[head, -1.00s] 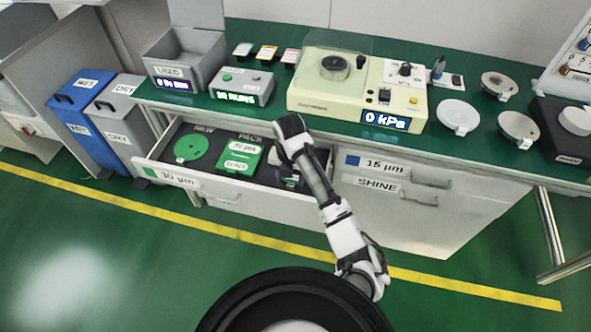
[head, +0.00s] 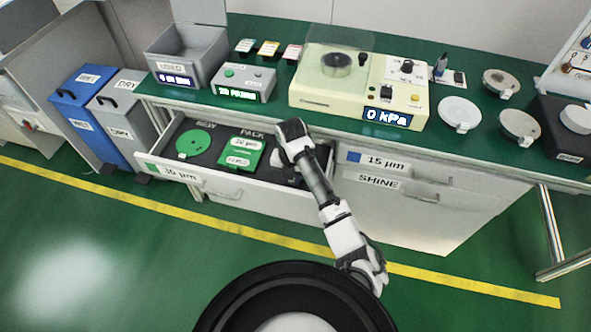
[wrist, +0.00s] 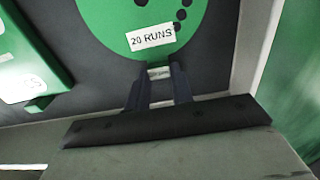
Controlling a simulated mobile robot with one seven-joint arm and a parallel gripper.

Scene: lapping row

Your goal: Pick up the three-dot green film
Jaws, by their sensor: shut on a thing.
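In the wrist view, a round green film (wrist: 105,22) lies on the dark drawer floor, with a white "20 RUNS" label and several dark dots. The top edge cuts it off, so I cannot read its full dot pattern. My gripper (wrist: 159,73) is shut on the pale tab at its near edge. In the head view, my arm hides this film and the fingers, at the right end of the open drawer. Another round green film (head: 194,143) lies at the drawer's left, its dots too small to count.
A green pack (head: 239,153) lies in the open 30 µm drawer (head: 215,180), left of my gripper. The drawer's wall is close at right in the wrist view. The green bench (head: 280,106) overhangs behind, carrying a grey USED bin (head: 185,58) and a cream machine (head: 345,100).

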